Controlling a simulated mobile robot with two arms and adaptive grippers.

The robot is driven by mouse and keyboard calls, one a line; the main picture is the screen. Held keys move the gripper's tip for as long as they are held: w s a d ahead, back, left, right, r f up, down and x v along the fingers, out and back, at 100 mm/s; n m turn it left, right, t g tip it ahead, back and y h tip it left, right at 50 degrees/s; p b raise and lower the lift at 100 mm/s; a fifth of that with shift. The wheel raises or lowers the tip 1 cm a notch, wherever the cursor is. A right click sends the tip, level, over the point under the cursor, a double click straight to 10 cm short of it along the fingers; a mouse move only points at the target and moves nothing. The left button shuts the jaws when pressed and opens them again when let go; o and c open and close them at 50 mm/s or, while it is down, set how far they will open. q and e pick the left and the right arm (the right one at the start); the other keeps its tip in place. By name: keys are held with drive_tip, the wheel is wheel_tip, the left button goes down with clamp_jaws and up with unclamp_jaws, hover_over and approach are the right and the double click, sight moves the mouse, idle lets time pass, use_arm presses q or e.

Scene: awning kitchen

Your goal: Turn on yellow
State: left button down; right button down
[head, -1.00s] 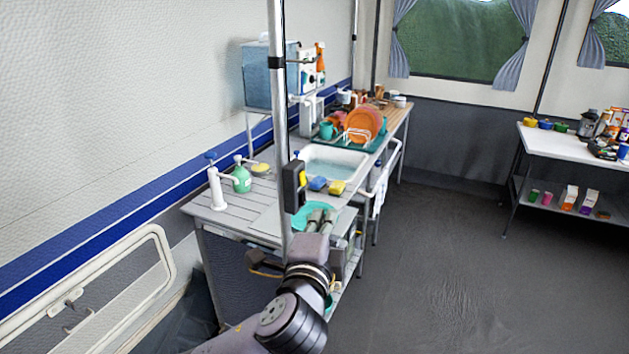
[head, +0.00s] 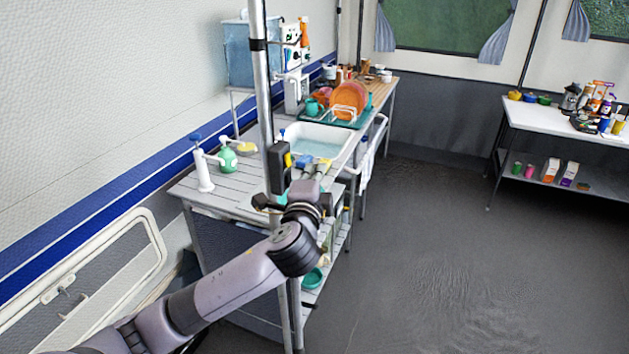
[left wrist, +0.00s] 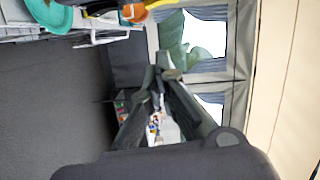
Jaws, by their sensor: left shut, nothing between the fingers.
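A black switch box (head: 279,168) is fixed to the upright metal pole. A small yellow part, the yellow switch (head: 288,160), shows on its right side. My left gripper (head: 314,174) is just right of the box in the head view, in front of the sink counter. Its fingers are small there, and I cannot tell whether they touch the box. In the left wrist view my left gripper (left wrist: 161,68) is shut with its fingertips together and nothing between them. My right gripper is in neither view.
The metal pole (head: 262,75) stands in front of the counter (head: 235,195). The sink (head: 318,140), a blue sponge (head: 304,160), a green soap bottle (head: 228,158) and a white pump tap (head: 203,172) are close by. The floor (head: 430,240) to the right is clear.

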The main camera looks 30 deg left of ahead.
sight(288, 160)
use_arm(q)
drive_tip(key=a, duration=0.3)
drive_tip(key=shift+s+a+f, duration=0.15)
drive_tip(key=shift+s+a, duration=0.05)
drive_tip(key=shift+s, duration=0.1)
drive_tip(key=shift+f, duration=0.1)
drive_tip(key=shift+a+f+m, duration=0.1)
drive_tip(key=shift+a+m, duration=0.3)
drive_tip(key=shift+m, duration=0.2)
